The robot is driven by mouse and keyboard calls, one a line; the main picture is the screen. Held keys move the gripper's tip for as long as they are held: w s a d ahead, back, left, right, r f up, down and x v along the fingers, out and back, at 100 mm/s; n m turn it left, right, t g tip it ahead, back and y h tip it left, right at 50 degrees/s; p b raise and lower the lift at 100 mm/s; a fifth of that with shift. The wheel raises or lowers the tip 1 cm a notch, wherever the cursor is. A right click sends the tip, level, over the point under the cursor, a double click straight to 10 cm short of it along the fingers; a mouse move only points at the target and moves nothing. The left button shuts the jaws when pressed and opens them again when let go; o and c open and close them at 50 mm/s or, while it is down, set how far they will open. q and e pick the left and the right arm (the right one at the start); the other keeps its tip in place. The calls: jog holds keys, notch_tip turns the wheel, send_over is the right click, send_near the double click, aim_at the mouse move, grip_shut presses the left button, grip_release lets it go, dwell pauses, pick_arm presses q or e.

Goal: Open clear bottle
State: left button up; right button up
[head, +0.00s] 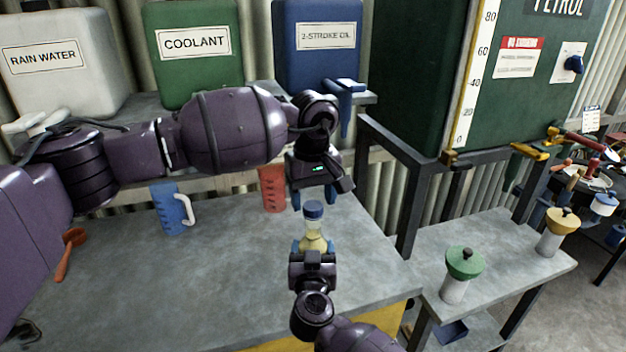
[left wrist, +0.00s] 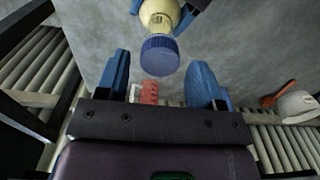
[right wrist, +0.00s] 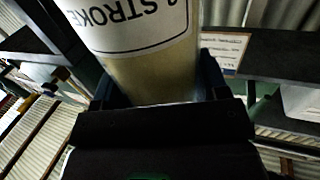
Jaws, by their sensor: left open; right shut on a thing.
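The clear bottle (head: 313,238) holds pale yellow liquid and has a blue cap (head: 313,209). It stands upright above the grey bench. My right gripper (head: 313,249) is shut on its lower body. The right wrist view shows the bottle (right wrist: 150,70) close up, with part of a "2 STROKE" label. My left gripper (head: 314,198) is open, pointing down just above and around the level of the cap. In the left wrist view the cap (left wrist: 160,55) is ahead of the open blue fingers, roughly between them, apparently not touched.
A blue jug (head: 169,210) and a red beaker (head: 272,188) stand on the bench (head: 130,290). An orange scoop (head: 68,252) lies at the left. Large coolant (head: 195,70) and oil (head: 315,65) tanks stand behind. A green-lidded canister (head: 462,272) is on the right-hand table.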

pick_arm(q)
jog(key=shift+f, duration=0.85)
